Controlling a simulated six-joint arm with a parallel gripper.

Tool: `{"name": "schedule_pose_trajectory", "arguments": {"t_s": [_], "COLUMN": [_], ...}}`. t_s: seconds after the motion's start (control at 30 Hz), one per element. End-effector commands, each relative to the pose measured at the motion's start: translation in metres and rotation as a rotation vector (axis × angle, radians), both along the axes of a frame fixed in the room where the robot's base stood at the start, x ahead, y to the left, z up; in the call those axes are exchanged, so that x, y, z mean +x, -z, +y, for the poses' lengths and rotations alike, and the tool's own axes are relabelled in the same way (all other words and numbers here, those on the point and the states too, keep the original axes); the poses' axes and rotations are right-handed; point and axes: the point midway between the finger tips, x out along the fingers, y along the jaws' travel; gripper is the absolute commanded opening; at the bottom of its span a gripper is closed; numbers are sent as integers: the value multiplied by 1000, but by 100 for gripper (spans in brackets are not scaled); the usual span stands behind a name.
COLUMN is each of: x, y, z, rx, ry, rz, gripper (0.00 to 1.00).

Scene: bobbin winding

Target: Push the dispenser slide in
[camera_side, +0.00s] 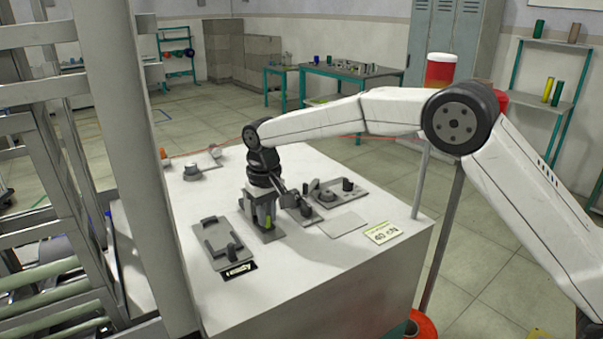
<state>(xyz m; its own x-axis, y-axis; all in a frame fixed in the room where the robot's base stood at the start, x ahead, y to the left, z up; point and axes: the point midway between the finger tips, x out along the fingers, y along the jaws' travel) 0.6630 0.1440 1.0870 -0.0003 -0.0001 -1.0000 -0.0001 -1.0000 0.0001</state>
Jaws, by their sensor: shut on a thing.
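The dispenser (262,209) is a small grey upright unit on a flat grey plate, near the middle of the white worktop. A yellow-green piece (268,224) shows low at its front. My gripper (288,199) reaches down right beside the dispenser, below my black wrist. It is shut on a small dark part that appears to be the dispenser slide. The contact is small and partly hidden by the gripper and wrist. I cannot tell how far in the slide stands.
A grey plate with raised blocks (221,243) lies left of the dispenser. A grey fixture with dark knobs (335,191) stands to the right. A flat pale plate (342,224) and a printed label card (384,232) lie near the right edge.

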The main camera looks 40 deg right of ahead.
Motion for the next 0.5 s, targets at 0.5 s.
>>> {"name": "schedule_pose_trajectory", "arguments": {"t_s": [0.5], "x": [6], "y": [-1], "z": [0], "rx": [1], "ry": [-1], "rz": [-2], "gripper": [0]}}
